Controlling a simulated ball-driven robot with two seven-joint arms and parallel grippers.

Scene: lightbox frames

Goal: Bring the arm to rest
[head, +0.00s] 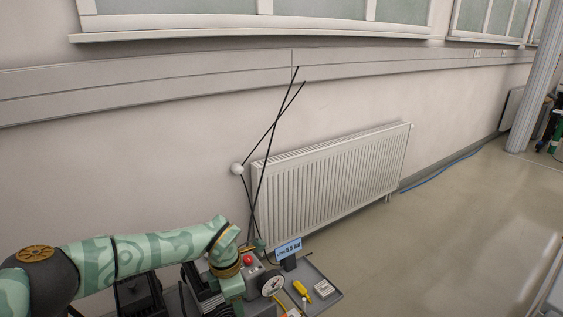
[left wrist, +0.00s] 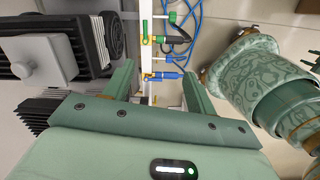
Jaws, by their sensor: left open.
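My left arm (head: 150,256) is patterned green and reaches in from the left in the head view. My left gripper (head: 234,292) hangs down at its end, over the equipment on a grey bench. In the left wrist view the two green fingers of my left gripper (left wrist: 160,88) stand apart. A white bar (left wrist: 148,50) with green and blue fittings shows beyond and between them. I see nothing held. I cannot tell how far the fingertips are from the bar. My right gripper is not in view.
The grey bench (head: 326,304) carries a round dial (head: 271,284), a red button (head: 248,260), a display (head: 288,249), a yellow tool (head: 301,289) and a small white block (head: 323,289). A dark finned motor (left wrist: 95,35) stands left in the wrist view.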

